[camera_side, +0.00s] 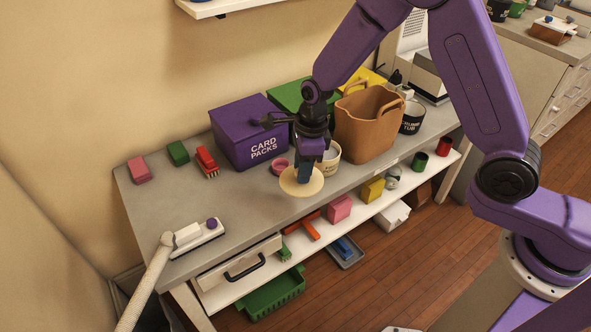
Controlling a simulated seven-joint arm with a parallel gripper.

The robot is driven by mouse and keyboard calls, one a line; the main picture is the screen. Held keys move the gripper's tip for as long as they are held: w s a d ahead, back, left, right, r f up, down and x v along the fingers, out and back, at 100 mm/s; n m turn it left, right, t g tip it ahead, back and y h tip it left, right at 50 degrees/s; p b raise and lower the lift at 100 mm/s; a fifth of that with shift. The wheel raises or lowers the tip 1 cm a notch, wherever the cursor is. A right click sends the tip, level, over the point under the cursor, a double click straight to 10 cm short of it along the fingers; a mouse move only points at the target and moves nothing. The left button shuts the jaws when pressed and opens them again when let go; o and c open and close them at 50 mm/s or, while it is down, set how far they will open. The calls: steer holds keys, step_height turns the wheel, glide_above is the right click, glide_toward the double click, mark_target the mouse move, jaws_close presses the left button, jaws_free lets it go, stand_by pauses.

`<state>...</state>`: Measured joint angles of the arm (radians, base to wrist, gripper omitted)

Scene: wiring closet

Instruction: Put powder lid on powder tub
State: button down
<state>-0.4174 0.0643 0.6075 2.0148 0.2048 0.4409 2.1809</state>
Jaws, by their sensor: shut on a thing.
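My gripper (305,170) points down above the front part of the grey bench. It is shut on a round cream lid (292,186), which I take to be the powder lid. The lid is held roughly flat and appears raised above the bench near its front edge. A cream tub (331,161) with dark lettering, likely the powder tub, stands on the bench just behind and to the right of the lid. My gripper hides its left part. The lid and tub look apart, but the exact gap is hard to tell.
A purple card packs box (235,125), a pink dish (281,166) and a brown basket (362,132) stand close around. A dark-labelled tub (412,118) is farther right. Red, green and pink items sit at the back left.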

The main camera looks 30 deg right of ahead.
steer(key=w+d+r+m, duration=0.1)
steer(key=w+d+m, duration=0.2)
steer(key=w+d, duration=0.2)
steer(key=w+d+r+m, duration=0.2)
steer(key=w+d+m, duration=0.2)
steer(key=d, duration=0.7)
steer(key=shift+w+r+t+h, duration=0.25)
steer(key=shift+w+t+h, duration=0.05)
steer(key=shift+w, duration=0.8)
steer(key=shift+f, duration=0.1)
step_height(320, 180, down, 8)
steer(key=shift+r, duration=0.2)
steer(key=shift+f, duration=1.05)
steer(key=c, duration=1.1)
jaws_free()
